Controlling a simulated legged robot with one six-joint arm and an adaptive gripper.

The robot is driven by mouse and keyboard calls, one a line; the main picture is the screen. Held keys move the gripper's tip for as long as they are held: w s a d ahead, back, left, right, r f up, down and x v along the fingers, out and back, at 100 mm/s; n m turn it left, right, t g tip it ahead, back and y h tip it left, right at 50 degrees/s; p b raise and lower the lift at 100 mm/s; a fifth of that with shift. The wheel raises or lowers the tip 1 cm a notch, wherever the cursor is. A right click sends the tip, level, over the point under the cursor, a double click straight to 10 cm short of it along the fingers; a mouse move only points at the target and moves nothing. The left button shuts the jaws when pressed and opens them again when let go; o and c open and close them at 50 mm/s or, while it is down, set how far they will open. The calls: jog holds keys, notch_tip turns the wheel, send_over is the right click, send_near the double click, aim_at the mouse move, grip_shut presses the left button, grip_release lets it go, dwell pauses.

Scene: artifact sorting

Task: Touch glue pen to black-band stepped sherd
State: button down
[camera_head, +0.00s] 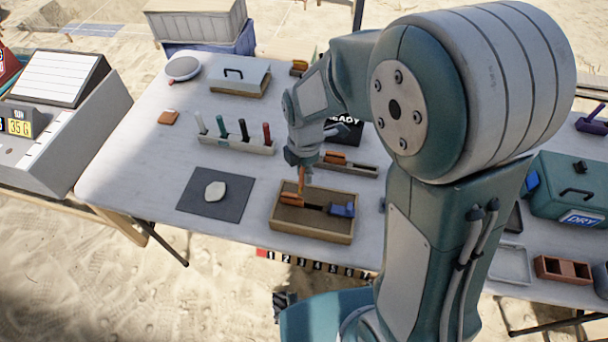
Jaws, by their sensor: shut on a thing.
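My gripper (303,160) is above the shallow wooden tray (312,235), pointing down. It is shut on a slim orange stick that looks like the glue pen (301,180). The pen is near upright, with its lower end at or just above an orange piece (291,199) in the tray. Whether they touch is too small to tell. A dark part and a blue block (342,210) lie to the right of that piece, in line with it. The orange piece may be the black-band stepped sherd; its band and steps are not clear.
A dark mat (235,208) with a pale stone (215,191) lies left of the tray. A rack (235,146) of several coloured pens stands behind it. The table's left front is clear.

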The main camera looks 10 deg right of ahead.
jog(key=shift+r, duration=2.05)
jog(key=shift+d, duration=0.1)
